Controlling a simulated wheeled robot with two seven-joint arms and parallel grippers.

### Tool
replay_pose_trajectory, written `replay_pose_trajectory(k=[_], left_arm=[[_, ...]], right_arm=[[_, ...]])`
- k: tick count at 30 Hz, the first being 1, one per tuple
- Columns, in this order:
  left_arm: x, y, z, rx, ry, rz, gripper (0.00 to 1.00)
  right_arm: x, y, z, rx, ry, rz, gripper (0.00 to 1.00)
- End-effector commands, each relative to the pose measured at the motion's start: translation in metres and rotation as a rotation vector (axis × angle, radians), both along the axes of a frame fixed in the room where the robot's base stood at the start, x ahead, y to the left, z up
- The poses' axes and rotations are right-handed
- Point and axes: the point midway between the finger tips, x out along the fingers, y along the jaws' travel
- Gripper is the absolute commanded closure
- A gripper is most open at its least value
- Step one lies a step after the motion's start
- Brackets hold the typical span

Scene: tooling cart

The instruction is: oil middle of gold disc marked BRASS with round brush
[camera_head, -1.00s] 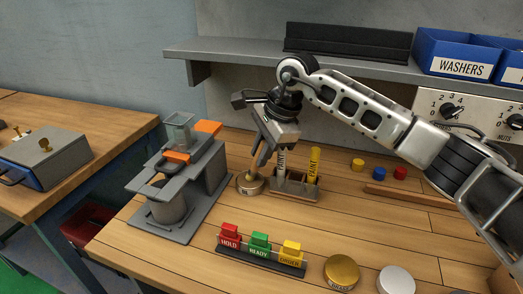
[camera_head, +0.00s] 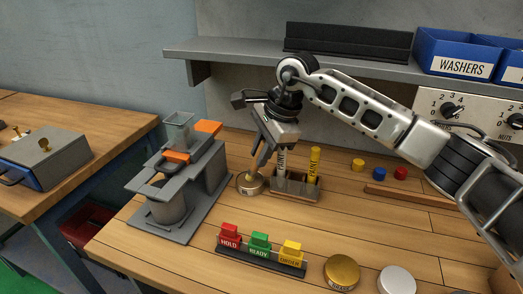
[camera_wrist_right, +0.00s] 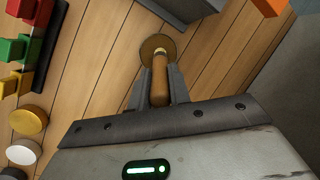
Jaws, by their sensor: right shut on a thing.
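The gold disc (camera_head: 341,272), its label too small to read surely, lies near the bench's front edge; it also shows in the right wrist view (camera_wrist_right: 28,122). My right gripper (camera_head: 257,163) is shut on the wooden handle of a brush (camera_wrist_right: 160,75). The brush points down into a small round tin (camera_head: 250,185), left of the marker holder. The tin also shows in the right wrist view (camera_wrist_right: 148,44) around the brush's end. The bristles are hidden, so their shape cannot be told. My left gripper is not in view.
A holder (camera_head: 296,190) with a white and a yellow marker stands right beside the tin. A grey press-like fixture (camera_head: 190,215) stands to the left. The HOLD, READY and ORDER block rack (camera_head: 262,259) lies between the tin and gold disc. A silver disc (camera_head: 397,281) is right of the gold one.

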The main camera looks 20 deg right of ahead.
Motion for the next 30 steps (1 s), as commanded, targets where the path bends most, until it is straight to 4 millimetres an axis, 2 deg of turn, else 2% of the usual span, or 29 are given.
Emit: replay_pose_trajectory(k=[5, 30], left_arm=[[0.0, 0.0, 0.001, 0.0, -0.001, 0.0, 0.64], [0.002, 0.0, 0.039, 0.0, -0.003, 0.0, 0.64]], right_arm=[[-0.001, 0.0, 0.001, -0.003, 0.005, 0.0, 1.0], [0.0, 0.0, 0.068, -0.001, 0.001, 0.0, 1.0]])
